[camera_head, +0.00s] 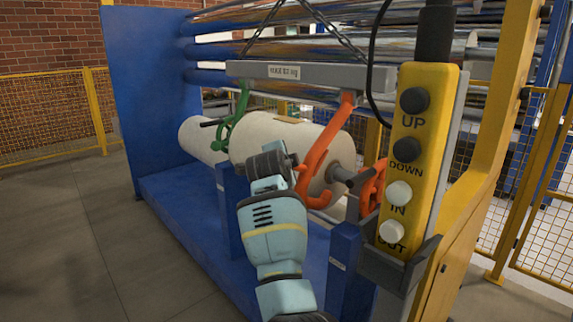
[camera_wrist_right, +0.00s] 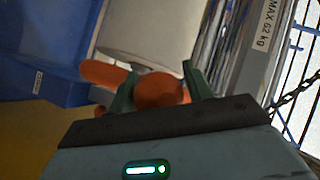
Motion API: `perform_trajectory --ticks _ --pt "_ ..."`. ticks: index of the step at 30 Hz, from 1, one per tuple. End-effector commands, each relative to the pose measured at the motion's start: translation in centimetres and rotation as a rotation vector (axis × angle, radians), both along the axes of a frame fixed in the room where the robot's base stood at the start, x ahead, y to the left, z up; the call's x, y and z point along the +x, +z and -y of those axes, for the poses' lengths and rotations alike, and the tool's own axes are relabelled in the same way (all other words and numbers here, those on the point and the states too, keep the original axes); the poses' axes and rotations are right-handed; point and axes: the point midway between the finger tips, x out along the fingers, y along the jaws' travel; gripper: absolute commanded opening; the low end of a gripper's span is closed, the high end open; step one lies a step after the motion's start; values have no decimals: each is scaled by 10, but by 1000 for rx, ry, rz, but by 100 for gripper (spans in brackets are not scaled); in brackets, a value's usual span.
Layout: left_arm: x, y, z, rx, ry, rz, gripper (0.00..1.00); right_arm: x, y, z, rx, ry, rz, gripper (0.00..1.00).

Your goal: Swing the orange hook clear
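The orange hook (camera_head: 318,158) hangs from the right end of the grey lifting beam (camera_head: 310,76). It curves down past the near side of the white film roll (camera_head: 268,130), at the roll's shaft end. My right gripper (camera_head: 284,160) is at the hook's left side in the head view. In the right wrist view the orange hook (camera_wrist_right: 160,92) fills the gap between the fingers of my right gripper (camera_wrist_right: 158,86), which look shut on it. The green hook (camera_head: 238,112) is at the roll's far end. My left gripper is out of view.
A yellow control pendant (camera_head: 423,150) with several buttons stands close on the right. The blue frame (camera_head: 180,200) lies under the roll. Another orange part (camera_head: 371,188) is beyond the shaft. Chains hold the beam from above. The floor at left is clear.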

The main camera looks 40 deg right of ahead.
Motion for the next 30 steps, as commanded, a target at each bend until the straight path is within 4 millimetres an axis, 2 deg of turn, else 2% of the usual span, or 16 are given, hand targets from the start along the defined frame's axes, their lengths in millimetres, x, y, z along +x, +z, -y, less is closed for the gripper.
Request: perform_trajectory --ticks 1,3,14,30 --pt "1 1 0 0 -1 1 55 -1 6 1 -7 -3 9 55" --pt "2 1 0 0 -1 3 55 -1 5 1 -4 -3 8 64" --pt "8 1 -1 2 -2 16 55 -3 2 -2 3 -4 4 64" --pt "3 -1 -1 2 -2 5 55 -45 24 -51 0 -3 6 64"
